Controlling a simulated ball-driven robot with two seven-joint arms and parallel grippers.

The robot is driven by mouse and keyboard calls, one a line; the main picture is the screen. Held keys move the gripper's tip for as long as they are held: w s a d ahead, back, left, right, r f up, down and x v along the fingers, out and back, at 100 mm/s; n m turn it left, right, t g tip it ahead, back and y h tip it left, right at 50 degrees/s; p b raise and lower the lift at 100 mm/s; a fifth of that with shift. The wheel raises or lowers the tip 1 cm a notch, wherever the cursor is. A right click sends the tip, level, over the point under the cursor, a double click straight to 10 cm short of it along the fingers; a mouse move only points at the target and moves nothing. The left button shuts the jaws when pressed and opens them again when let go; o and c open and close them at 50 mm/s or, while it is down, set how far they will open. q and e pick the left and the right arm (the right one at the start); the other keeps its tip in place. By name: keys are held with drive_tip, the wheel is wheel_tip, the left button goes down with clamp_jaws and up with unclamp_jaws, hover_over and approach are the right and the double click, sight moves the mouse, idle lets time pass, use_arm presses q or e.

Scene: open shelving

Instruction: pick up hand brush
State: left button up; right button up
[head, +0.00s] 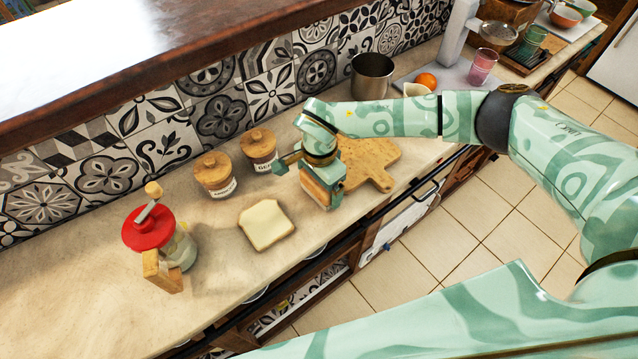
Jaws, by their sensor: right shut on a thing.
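My right gripper (324,193) is over the counter, at the left end of the cutting board, and points down. It is shut on a small wooden-brown piece (316,189), which looks like part of the hand brush. The gripper and wrist cover most of it, so its bristles and full shape cannot be made out. I cannot tell whether it touches the counter. My left gripper is not in view.
A bread slice (266,224), two wooden-lidded jars (216,175) (259,148) and a red-topped grinder (149,228) stand left of the gripper. A cutting board (372,162) lies right, a metal cup (372,78) behind. The tiled wall bounds the counter (90,290).

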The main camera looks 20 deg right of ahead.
wheel_tip(320, 180, up, 3)
drive_tip(key=shift+w+f, duration=0.1)
drive_tip(key=s+d+r+p, duration=0.2)
drive_tip(key=s+r, duration=0.7)
drive_tip(key=s, duration=0.5)
drive_tip(key=shift+r, duration=0.35)
drive_tip(key=shift+o, duration=0.7)
drive_tip(key=shift+d, duration=0.1)
